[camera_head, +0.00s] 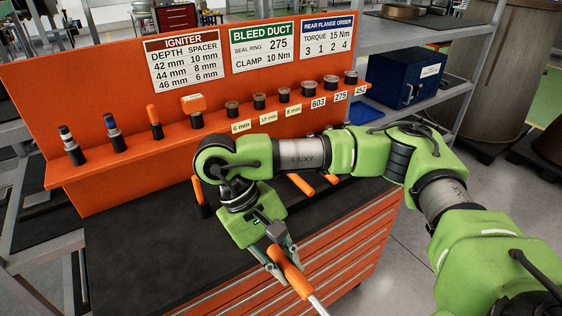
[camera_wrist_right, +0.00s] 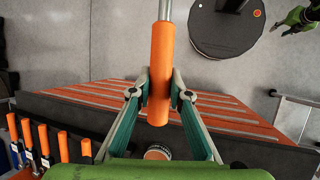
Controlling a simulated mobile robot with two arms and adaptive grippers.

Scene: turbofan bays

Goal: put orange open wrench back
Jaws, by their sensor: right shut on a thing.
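My right gripper (camera_head: 278,256) is shut on the orange handle of a tool, taken as the orange open wrench (camera_head: 290,273). It holds the wrench above the front edge of the black worktop (camera_head: 150,265). In the right wrist view, the fingers (camera_wrist_right: 158,92) press the orange handle (camera_wrist_right: 161,60) from both sides. A metal shaft runs from it out of the top of the picture. The jaw end is out of frame in both views.
Several orange handles (camera_wrist_right: 43,139) stand in a row at lower left in the wrist view; my arm partly hides orange handles (camera_head: 300,184) in the head view. An orange shelf (camera_head: 215,127) with small parts runs along the back. The worktop's left side is clear.

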